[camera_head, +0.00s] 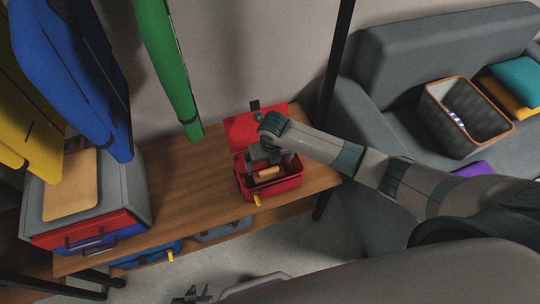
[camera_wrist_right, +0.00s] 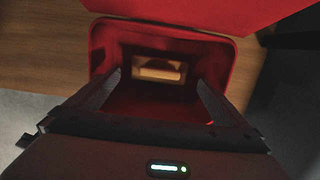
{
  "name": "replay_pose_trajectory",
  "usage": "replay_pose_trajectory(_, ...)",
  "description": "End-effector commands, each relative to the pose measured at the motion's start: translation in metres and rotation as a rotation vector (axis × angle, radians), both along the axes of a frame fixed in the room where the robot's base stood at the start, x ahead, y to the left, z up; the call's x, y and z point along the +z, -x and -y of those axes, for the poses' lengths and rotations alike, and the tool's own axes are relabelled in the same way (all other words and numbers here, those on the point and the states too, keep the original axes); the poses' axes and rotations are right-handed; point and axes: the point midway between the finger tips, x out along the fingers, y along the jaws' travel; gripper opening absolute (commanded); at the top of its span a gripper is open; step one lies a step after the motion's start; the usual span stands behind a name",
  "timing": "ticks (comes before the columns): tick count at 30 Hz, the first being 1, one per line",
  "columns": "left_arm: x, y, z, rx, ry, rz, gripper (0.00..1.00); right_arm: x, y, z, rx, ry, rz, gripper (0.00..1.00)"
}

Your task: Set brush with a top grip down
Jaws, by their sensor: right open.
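The brush (camera_head: 266,173), a tan wooden piece, lies inside the open red toolbox (camera_head: 243,189). In the right wrist view the brush (camera_wrist_right: 160,69) sits on the box floor, between and beyond the fingers; its bristles cannot be made out. My right gripper (camera_head: 272,161) points down over the toolbox. In the wrist view the right gripper (camera_wrist_right: 163,82) is open, its two fingers spread and empty within the box opening (camera_wrist_right: 235,75). My left gripper (camera_head: 192,295) shows only partly at the bottom edge, far from the box, and its jaws are unclear.
The toolbox stands on a wooden shelf (camera_head: 190,200), its lid (camera_head: 255,125) raised behind. A grey case (camera_head: 125,195) is at left; blue and green panels (camera_head: 165,60) hang above. A dark post stands right. The shelf between the cases is clear.

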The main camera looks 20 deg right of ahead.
Motion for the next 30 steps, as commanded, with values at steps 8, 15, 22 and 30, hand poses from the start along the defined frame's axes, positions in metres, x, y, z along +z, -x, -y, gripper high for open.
replay_pose_trajectory(8,0.003,-0.008,0.002,0.0,0.004,0.017,0.31,0.042,0.005,0.0,0.0,0.0,0.001,1.0)
replay_pose_trajectory(15,-0.001,0.0,0.002,0.001,0.003,0.006,0.31,0.052,0.008,0.0,0.0,0.0,0.0,1.0)
replay_pose_trajectory(22,-0.001,0.003,0.002,0.001,0.003,0.002,0.31,0.052,0.008,0.0,0.0,0.0,0.0,1.0)
replay_pose_trajectory(30,0.002,-0.001,0.002,0.002,0.004,0.009,0.31,0.052,0.008,0.0,0.0,0.0,0.0,1.0)
